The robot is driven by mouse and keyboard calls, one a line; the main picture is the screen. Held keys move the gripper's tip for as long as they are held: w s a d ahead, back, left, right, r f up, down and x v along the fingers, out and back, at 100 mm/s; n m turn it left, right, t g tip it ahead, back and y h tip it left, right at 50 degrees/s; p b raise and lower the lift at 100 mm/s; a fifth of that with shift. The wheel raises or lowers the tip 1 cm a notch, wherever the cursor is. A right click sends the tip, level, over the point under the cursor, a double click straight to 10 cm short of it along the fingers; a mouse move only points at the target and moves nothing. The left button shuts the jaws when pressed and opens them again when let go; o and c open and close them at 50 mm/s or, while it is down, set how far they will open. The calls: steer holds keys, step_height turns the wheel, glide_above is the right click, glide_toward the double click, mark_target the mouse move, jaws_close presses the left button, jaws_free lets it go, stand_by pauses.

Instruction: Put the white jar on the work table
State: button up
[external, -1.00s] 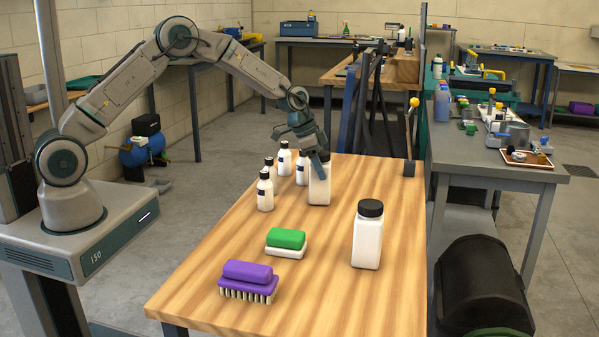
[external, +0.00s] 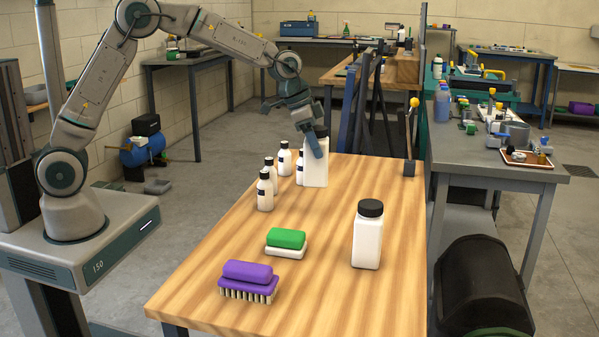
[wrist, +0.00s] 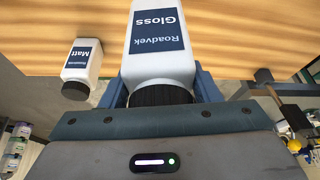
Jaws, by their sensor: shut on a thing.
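My gripper (external: 317,147) is shut on a white jar (external: 316,171) with a dark lid, near the far end of the wooden table (external: 330,265). The jar is upright and looks lifted a little above the tabletop. In the wrist view, the jar (wrist: 160,45) has a blue "Roadvek Gloss" label, and its dark lid sits between the fingers of my gripper (wrist: 161,88). A second white jar (external: 367,240) with a dark lid stands at the table's right side. A grey table (external: 480,160) stands to the right; I cannot tell which table is the work table.
Several small white bottles (external: 265,192) stand just left of the held jar; one labelled "Matt" (wrist: 84,62) shows in the wrist view. A green sponge (external: 286,238) and a purple brush (external: 248,272) lie nearer. The wooden table's middle is clear. The grey table holds several items.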

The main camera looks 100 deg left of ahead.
mark_target(320, 128)
step_height(320, 128, up, 6)
steer(key=shift+f, duration=0.1)
steer(key=w+d+m, duration=0.1)
steer(key=w+d, duration=0.3)
steer(key=d, duration=0.6)
steer(key=w+d, duration=0.5)
steer(key=d, duration=0.5)
steer(key=d+m, duration=0.1)
steer(key=d, duration=2.3)
steer(key=w+a+f+p, duration=0.1)
steer(key=w+a+f, duration=0.2)
steer(key=f, duration=0.5)
steer(key=w+a+f+p, duration=0.1)
steer(key=w+a+f, duration=0.2)
steer(key=a+f, duration=0.3)
steer(key=shift+w+a+f+h, duration=0.2)
steer(key=shift+w+f+h, duration=0.2)
steer(key=shift+f, duration=0.75)
steer(key=shift+f, duration=0.2)
steer(key=o, duration=1.3)
